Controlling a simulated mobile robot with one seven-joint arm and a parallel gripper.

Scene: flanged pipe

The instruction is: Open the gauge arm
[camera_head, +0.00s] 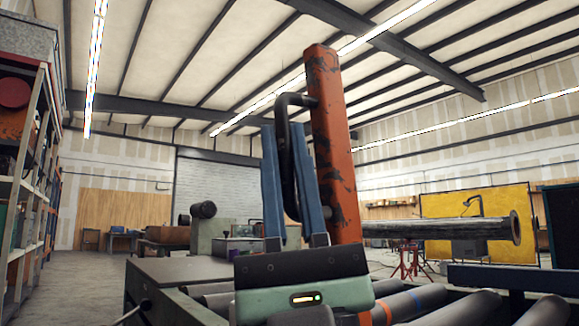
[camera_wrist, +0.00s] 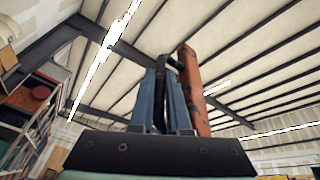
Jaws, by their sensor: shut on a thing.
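The gauge arm is a worn orange upright bar (camera_head: 328,140) with a dark curved handle (camera_head: 287,165) on its left side. It stands near vertical in the head view. My gripper (camera_head: 284,140), with two blue fingers pointing up, is shut on the handle, which runs between the fingers. In the wrist view the orange bar (camera_wrist: 191,90) rises just right of my gripper (camera_wrist: 168,75), and only part of the dark handle shows between the fingers. The foot of the bar is hidden behind my gripper's body.
A long flanged pipe (camera_head: 440,229) lies level to the right, behind the bar. Grey rollers (camera_head: 470,308) fill the front right. A shelf rack (camera_head: 30,150) stands at the far left. A yellow panel (camera_head: 500,232) stands behind the pipe. The space above the bar is clear.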

